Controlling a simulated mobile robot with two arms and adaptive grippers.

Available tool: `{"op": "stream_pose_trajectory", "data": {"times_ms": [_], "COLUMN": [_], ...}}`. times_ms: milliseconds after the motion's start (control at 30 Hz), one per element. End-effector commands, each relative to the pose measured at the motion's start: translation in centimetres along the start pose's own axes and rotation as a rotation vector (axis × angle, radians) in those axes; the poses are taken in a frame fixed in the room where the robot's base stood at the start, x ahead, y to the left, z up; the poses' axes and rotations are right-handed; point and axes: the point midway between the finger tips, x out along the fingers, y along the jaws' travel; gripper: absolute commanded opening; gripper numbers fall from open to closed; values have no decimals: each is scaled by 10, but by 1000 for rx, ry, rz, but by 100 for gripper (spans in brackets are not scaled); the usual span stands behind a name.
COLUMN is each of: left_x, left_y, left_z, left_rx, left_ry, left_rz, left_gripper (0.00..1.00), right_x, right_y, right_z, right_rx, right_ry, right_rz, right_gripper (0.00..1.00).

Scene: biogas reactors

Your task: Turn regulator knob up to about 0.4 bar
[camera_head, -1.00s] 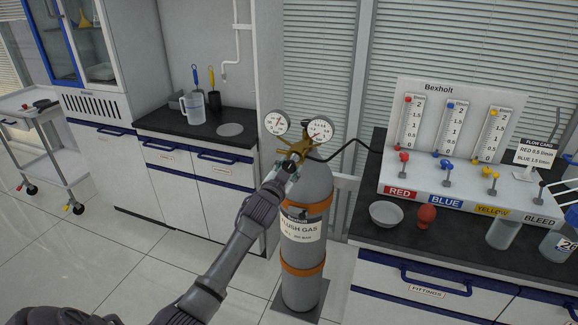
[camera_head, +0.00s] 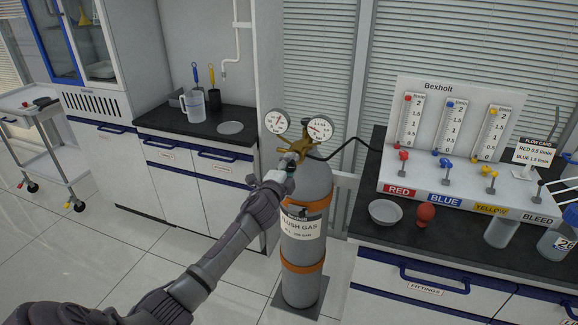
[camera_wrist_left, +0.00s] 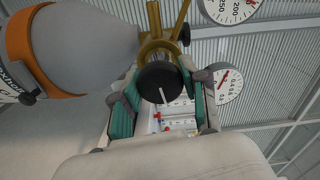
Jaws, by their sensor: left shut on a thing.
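The regulator is a brass body (camera_head: 305,147) with two round white gauges on top of the grey flush gas cylinder (camera_head: 316,180). Its black round knob (camera_wrist_left: 160,82) with a white index line shows in the left wrist view. My left gripper (camera_head: 288,161) is shut on this knob, its teal-padded fingers on either side. In the head view the gripper mostly hides the knob. The low-pressure gauge (camera_head: 320,129) also shows in the left wrist view (camera_wrist_left: 229,85) with a red needle; its exact reading is too small to tell. The other gauge (camera_head: 276,122) stands left. My right gripper is not in view.
Right of the cylinder stands a dark-topped bench (camera_head: 365,230) with a flowmeter panel (camera_head: 455,110), a bowl (camera_head: 385,212) and a red bulb (camera_head: 426,214). A black hose (camera_head: 357,143) runs from the regulator to the panel. Left are a counter (camera_head: 165,126) with a jug and open floor.

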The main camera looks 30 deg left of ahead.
Motion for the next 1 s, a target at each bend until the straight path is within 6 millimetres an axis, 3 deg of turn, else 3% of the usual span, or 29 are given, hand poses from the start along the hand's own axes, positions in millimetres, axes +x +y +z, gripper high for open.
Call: {"op": "stream_pose_trajectory", "data": {"times_ms": [500, 1000], "left_x": [0, 0], "left_y": [1, 2], "left_z": [0, 0], "left_rx": [432, 589], "left_ry": [1, 0], "left_rz": [2, 3], "left_gripper": [9, 9], "right_x": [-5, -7], "right_y": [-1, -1], "right_z": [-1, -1], "right_rx": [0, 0], "right_ry": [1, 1], "right_rz": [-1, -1], "right_gripper": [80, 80]}}
